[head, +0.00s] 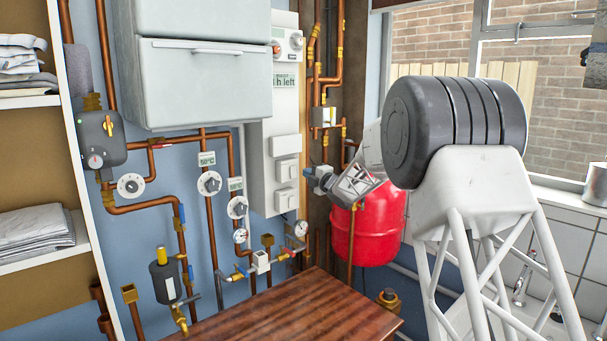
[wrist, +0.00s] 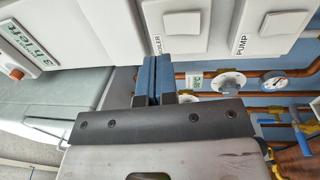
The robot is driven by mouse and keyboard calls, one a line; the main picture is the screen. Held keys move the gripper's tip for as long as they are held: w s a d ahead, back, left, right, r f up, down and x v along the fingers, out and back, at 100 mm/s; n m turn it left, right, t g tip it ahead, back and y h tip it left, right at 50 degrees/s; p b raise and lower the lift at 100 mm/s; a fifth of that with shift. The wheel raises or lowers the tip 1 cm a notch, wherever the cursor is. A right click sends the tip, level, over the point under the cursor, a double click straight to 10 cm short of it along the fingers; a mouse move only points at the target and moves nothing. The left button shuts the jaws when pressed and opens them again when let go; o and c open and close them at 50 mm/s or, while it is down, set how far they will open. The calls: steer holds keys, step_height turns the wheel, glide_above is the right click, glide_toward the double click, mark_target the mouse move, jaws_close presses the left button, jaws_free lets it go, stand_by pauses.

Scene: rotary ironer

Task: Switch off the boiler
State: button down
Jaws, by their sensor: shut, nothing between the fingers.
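A white square switch marked BOILER, its label partly hidden, shows in the wrist view (wrist: 181,23). A matching switch marked PUMP (wrist: 280,26) sits to its right there. In the head view, white switches sit on the lower part of a tall white panel (head: 257,160); their labels are too small to read. My gripper (wrist: 155,68) is shut and empty, its blue fingertips together just below and left of the BOILER switch in the wrist view. I cannot tell whether they touch the panel. In the head view my gripper (head: 311,176) is right of the switches.
The white boiler (head: 200,80) hangs left of the panel. Copper pipes, dials and gauges (head: 239,236) run below and beside it. A red tank (head: 368,228) stands behind my arm. A wooden top (head: 290,312) lies below. A "h left" display (wrist: 22,45) is on the panel.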

steer(key=r+v, duration=0.1)
steer(key=v, duration=0.6)
steer(key=shift+d+r, duration=0.2)
steer(key=shift+r, duration=0.2)
steer(key=shift+s, duration=0.15)
steer(key=s+d+r+m+h, duration=0.1)
steer(key=s+d+m+h, duration=0.4)
steer(key=s, duration=0.4)
steer(key=s+d+r+m+g+h, duration=0.1)
steer(key=s+d+m+h, duration=0.4)
steer(key=s, duration=0.4)
steer(key=s+d+r+m+h, duration=0.1)
steer(key=s+d+m+h, duration=0.2)
steer(key=s+d+m, duration=0.5)
steer(key=s+f+m+g, duration=0.3)
steer(key=s+f, duration=0.1)
steer(key=s, duration=1)
steer(key=s+d+f+m+g, duration=0.1)
steer(key=s+f+m+g, duration=0.2)
steer(key=s, duration=1.2)
steer(key=s+d+f+m+g, duration=0.1)
steer(key=s+f+m+g, duration=0.2)
steer(key=s, duration=1.2)
step_height(320, 180, down, 3)
steer(key=shift+f+g+h, duration=0.1)
steer(key=shift+g+h, duration=0.3)
steer(key=shift+g, duration=0.2)
steer(key=shift+w, duration=0.1)
